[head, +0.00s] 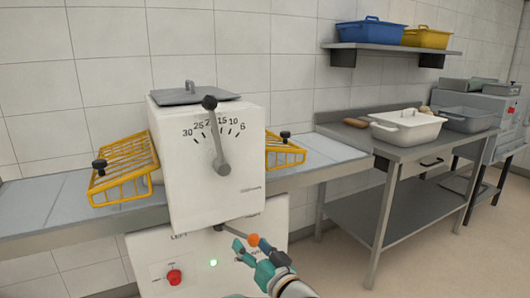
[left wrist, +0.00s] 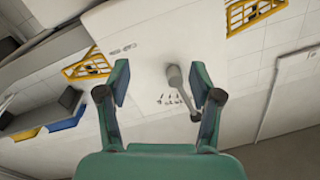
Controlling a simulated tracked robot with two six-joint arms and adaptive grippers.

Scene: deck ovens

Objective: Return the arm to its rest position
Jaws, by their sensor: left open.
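My left gripper (head: 252,252) is teal and comes in at the bottom centre of the head view, in front of the machine's lower panel. In the left wrist view my left gripper (left wrist: 160,78) has its two fingers wide apart with nothing between them. The white machine (head: 180,180) stands ahead, with a grey lever (head: 219,150) over a numbered dial. The lever (left wrist: 178,85) shows beyond the fingers in the wrist view. An orange knob (head: 253,240) is close to the fingers; I cannot tell whether they touch it. My right gripper is out of view.
Yellow wire guards (head: 122,170) (head: 286,152) flank the machine over a grey bench. A red button (head: 174,276) and a green light are on the lower panel. A steel table (head: 405,150) with a white container (head: 408,130) stands right. Open floor lies at the lower right.

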